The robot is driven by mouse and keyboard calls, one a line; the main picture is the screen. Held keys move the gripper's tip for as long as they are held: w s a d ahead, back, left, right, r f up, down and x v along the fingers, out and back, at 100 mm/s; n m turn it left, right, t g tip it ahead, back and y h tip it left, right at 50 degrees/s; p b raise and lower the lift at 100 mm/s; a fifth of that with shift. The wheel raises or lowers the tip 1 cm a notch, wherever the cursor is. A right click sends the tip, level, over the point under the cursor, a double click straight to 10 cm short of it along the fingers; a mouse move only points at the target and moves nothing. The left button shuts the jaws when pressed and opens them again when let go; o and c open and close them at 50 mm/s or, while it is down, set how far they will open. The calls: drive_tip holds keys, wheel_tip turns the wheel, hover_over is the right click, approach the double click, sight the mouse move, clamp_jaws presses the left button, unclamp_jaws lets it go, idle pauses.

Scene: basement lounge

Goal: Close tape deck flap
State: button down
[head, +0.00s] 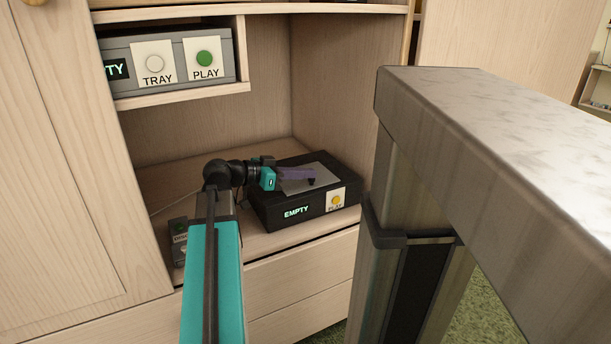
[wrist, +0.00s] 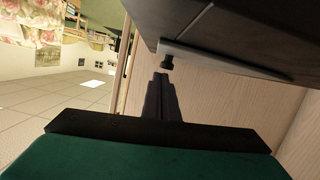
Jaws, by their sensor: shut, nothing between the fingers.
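The tape deck (head: 277,217) is a black box on the cabinet shelf. Its front has a lit EMPTY display (head: 296,212) and a yellow PLAY button (head: 336,200). Its grey flap (head: 321,164) shows on top; whether it lies fully flat I cannot tell. My gripper (head: 312,174) is over the flap, fingers shut and empty. My fingers partly hide the flap in the head view.
A grey player (head: 122,48) with TRAY and PLAY buttons sits in the compartment above. A small dark box (head: 178,240) stands at the shelf's left front. A marble-topped table (head: 500,110) fills the right foreground. Cabinet walls bound the niche.

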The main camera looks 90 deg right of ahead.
wheel_tip(320, 180, up, 4)
drive_tip(key=shift+f+p, duration=0.1)
drive_tip(key=shift+p, duration=0.75)
drive_tip(key=p+v, duration=0.2)
drive_tip(key=v, duration=0.8)
drive_tip(key=shift+f, duration=0.2)
drive_tip(key=shift+s+a, duration=0.1)
drive_tip(key=shift+s, duration=0.05)
